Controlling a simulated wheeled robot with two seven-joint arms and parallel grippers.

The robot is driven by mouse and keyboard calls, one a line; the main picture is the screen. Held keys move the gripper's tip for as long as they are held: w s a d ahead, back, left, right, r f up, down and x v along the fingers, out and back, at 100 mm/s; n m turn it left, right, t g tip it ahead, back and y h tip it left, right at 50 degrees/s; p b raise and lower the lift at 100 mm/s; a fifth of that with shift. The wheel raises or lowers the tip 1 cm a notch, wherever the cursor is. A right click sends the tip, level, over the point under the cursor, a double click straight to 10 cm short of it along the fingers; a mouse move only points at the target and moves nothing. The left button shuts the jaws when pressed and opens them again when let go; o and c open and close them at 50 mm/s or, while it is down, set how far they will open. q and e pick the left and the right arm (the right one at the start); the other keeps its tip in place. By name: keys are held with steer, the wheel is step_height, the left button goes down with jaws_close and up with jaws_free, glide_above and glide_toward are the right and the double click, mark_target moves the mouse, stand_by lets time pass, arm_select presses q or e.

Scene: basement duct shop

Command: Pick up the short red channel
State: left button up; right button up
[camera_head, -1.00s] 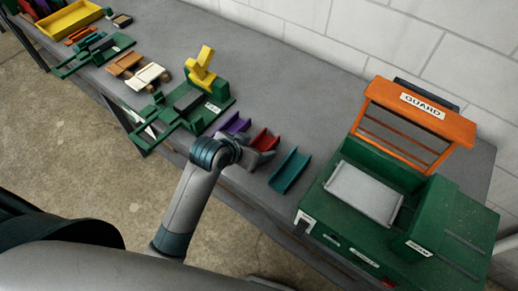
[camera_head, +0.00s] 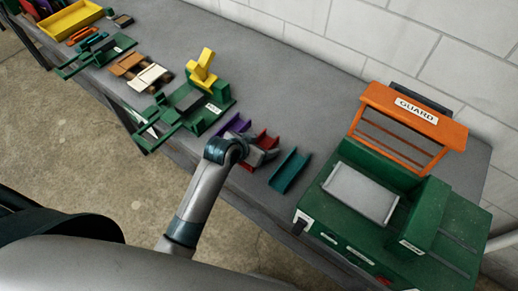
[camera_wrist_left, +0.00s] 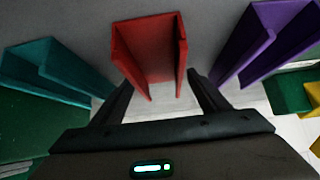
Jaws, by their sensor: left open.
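The short red channel (camera_head: 266,140) lies on the grey bench between a purple channel (camera_head: 235,125) and a teal channel (camera_head: 289,170). In the left wrist view the red channel (camera_wrist_left: 150,52) stretches ahead of my left gripper (camera_wrist_left: 158,95), with its near end between the two fingertips. The fingers are apart and I see no grip on it. In the head view my left gripper (camera_head: 262,152) is at the red channel and hides part of it. My right gripper is not in view.
A green machine (camera_head: 405,225) with an orange guard frame (camera_head: 365,135) stands on the right. A green fixture with a yellow clamp (camera_head: 202,68) stands to the left. The purple and teal channels flank the gripper closely. The bench's middle (camera_head: 290,85) is clear.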

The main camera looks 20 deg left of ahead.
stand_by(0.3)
arm_select(q)
steer(key=c, duration=1.2)
steer(key=shift+r, duration=0.1)
steer(key=shift+r+b, duration=0.5)
steer(key=shift+r, duration=0.3)
step_height(320, 180, up, 2)
steer(key=shift+s+d+r+b, duration=0.15)
steer(key=shift+r+b, duration=0.1)
steer(key=shift+b, duration=0.35)
steer(key=s+d+r+b, duration=0.1)
steer(key=s+d+r, duration=0.1)
steer(key=s+d+r+b, duration=0.1)
steer(key=s+d+r, duration=0.1)
steer(key=d, duration=0.1)
steer(key=s+d+r, duration=0.2)
steer(key=s, duration=0.1)
steer(key=shift+d+b, duration=0.15)
steer(key=shift+b, duration=0.25)
steer(key=shift+s+d+r, duration=0.4)
steer(key=shift+s, duration=0.05)
